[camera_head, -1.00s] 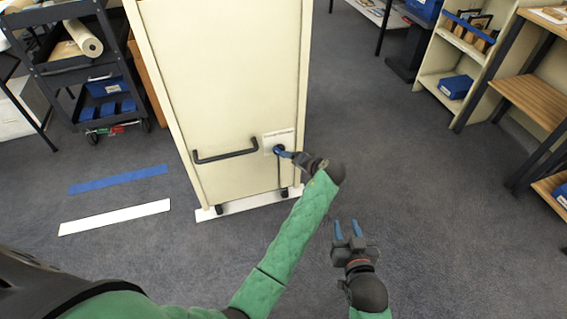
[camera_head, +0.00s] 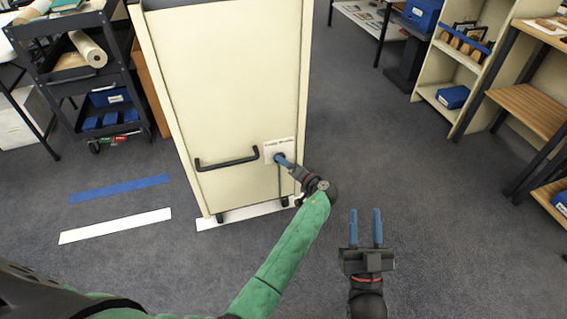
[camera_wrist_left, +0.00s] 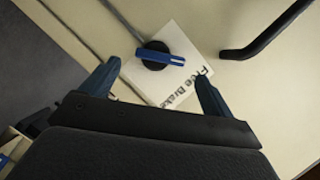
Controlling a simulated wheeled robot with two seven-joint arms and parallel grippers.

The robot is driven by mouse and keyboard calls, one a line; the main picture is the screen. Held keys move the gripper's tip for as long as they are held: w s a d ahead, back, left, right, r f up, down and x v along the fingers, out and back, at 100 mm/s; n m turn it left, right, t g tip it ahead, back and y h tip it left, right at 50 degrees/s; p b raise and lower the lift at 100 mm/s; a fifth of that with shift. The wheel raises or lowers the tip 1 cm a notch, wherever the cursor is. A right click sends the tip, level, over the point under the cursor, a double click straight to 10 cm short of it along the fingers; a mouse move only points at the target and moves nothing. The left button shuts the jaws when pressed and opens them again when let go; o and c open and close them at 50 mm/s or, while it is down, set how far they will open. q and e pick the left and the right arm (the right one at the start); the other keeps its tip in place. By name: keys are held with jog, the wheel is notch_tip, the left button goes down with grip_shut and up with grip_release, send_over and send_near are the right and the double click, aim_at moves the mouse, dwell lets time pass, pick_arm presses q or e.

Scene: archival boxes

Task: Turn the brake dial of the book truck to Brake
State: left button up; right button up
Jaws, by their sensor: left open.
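The book truck (camera_head: 225,90) is a tall cream cabinet on casters. A white plate (camera_head: 280,143) marked Free and Brake is low on its panel, at the right. The brake dial (camera_wrist_left: 153,52) is a dark round knob with a blue pointer, which points toward the Free end of the lettering in the left wrist view. My left gripper (camera_wrist_left: 156,72) is open, its fingertips on either side of the dial in that picture; I cannot tell whether they touch it. In the head view this gripper largely hides the dial. My right gripper (camera_head: 366,212) is open and empty over the floor.
A black handle bar (camera_head: 227,163) sticks out left of the plate. A dark cart (camera_head: 75,70) stands at the left, and shelves (camera_head: 455,70) and a wooden-topped table (camera_head: 530,105) at the right. Floor to the truck's right is clear.

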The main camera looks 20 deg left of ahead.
pick_arm(q)
jog(key=x, duration=0.4)
jog(key=shift+w+a+f, duration=0.1)
jog(key=shift+w+a, duration=0.1)
jog(key=shift+a, duration=0.05)
pick_arm(e)
jog(key=r, duration=0.1)
jog(key=s+r+t, duration=0.1)
jog(key=r, duration=0.1)
jog(key=shift+s+d+r, duration=0.1)
jog(key=shift+d+r, duration=0.1)
jog(key=shift+r, duration=0.05)
pick_arm(q)
jog(key=c, duration=1)
pick_arm(e)
jog(key=shift+f, duration=0.1)
